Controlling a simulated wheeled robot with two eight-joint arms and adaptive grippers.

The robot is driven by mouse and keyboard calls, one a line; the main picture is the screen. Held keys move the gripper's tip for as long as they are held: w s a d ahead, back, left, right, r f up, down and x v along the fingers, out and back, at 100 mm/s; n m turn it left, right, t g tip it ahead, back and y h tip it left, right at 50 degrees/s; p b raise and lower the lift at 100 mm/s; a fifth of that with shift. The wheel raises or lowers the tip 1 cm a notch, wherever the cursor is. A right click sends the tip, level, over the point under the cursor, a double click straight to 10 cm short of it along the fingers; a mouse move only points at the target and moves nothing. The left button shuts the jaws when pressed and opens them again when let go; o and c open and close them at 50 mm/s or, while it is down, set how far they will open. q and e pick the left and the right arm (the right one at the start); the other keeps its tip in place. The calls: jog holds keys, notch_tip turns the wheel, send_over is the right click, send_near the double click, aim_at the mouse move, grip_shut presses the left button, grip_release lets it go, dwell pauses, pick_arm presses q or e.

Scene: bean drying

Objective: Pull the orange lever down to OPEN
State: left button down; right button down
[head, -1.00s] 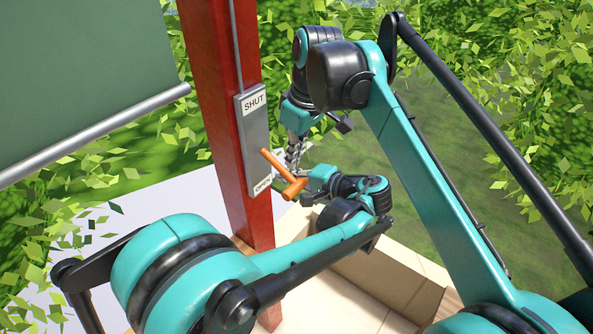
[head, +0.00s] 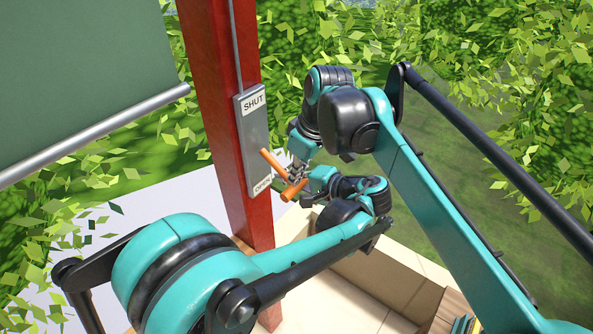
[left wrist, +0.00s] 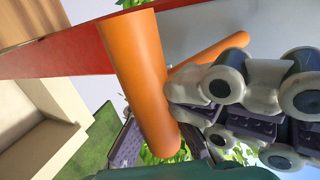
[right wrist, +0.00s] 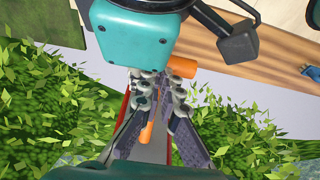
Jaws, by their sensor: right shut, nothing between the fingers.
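The orange lever (head: 270,158) juts from a grey plate (head: 251,120) marked SHUT at the top and OPEN (head: 262,187) at the bottom. Its crossbar handle (head: 290,192) appears beside the OPEN label. My left gripper (head: 308,184) is at the handle; in the left wrist view the handle (left wrist: 137,75) crosses in front of its fingers, and I cannot tell whether they grip it. My right gripper (head: 296,172) is shut and empty, close above the handle beside the left gripper. Its knuckles fill the right of the left wrist view. The fingers of both grippers overlap in the pictures.
The plate is fixed on a red post (head: 222,90). A dark green sheet with a grey bar (head: 100,135) hangs at the left. A pale box edge (head: 375,270) lies below my arms. Leafy hedges stand behind. My two forearms crowd the space right of the lever.

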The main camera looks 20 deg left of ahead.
jog(key=shift+f, duration=0.35)
